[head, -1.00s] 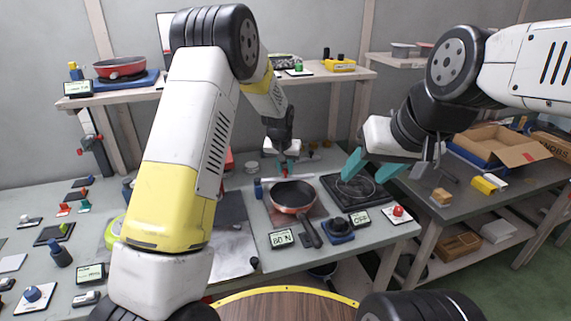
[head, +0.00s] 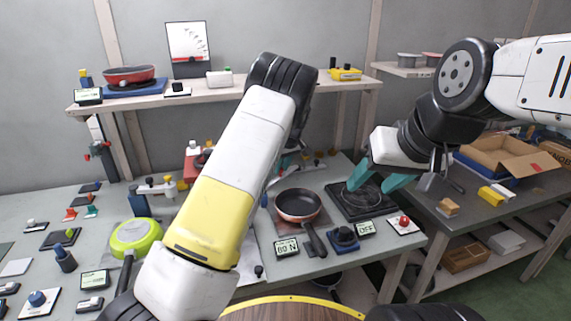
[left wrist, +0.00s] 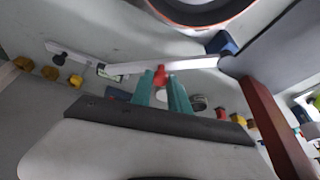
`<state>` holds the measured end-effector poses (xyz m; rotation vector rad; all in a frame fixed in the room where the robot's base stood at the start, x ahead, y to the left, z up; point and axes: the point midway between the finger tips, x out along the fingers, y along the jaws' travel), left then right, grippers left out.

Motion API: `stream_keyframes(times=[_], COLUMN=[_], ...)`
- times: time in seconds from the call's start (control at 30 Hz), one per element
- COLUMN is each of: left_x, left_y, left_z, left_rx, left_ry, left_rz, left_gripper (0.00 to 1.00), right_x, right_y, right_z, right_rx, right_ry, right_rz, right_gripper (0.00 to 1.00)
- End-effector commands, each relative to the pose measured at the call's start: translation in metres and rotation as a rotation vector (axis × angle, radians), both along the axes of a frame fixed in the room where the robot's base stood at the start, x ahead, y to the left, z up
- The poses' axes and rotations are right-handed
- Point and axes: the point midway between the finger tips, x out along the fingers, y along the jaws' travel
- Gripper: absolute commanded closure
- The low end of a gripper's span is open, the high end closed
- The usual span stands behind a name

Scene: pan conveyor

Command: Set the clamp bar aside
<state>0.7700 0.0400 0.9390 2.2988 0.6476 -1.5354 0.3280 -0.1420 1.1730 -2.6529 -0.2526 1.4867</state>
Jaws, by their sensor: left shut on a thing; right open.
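The clamp bar (left wrist: 130,68) is a long, pale bar with a red knob (left wrist: 161,76), seen in the left wrist view. My left gripper (left wrist: 161,88) is shut on that knob between its teal fingers. In the head view my own left arm mostly hides this gripper and the bar. A dark pan with a reddish rim (head: 298,206) sits on the bench, and part of a pan rim (left wrist: 205,18) shows above the bar in the wrist view. My right gripper (head: 373,181) is open and empty above the black burner plate (head: 356,207).
Two small displays (head: 287,248) and a blue knob box (head: 343,239) stand in front of the pan. A green pan (head: 136,237) and a white-armed fixture (head: 155,189) are at left. A shelf (head: 240,92) runs behind. An open carton (head: 500,155) is at right.

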Motion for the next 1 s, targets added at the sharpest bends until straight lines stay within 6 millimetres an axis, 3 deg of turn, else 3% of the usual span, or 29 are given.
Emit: stream_keyframes(times=[0.6, 0.63, 0.73, 1.0], left_x=[0.0033, 0.0034, 0.0033, 0.0027], left_y=[0.0036, 0.0037, 0.0037, 0.0033], left_z=[0.0004, 0.0004, 0.0003, 0.0002], left_rx=[-0.001, 0.0, -0.001, 0.0], left_ry=[-0.002, -0.002, -0.002, 0.0], left_rz=[0.044, 0.043, 0.043, 0.042], left_gripper=[1.0, 0.75, 0.57, 0.57], right_x=[0.0, 0.0, 0.0, 0.0], right_y=[0.0, 0.0, 0.0, 0.0], right_z=[0.0, 0.0, 0.0, 0.0], right_rx=[0.0, 0.0, 0.0, 0.0], right_ry=[0.0, 0.0, 0.0, 0.0], right_rz=[0.0, 0.0, 0.0, 0.0], right_gripper=[0.48, 0.48, 0.48, 0.48])
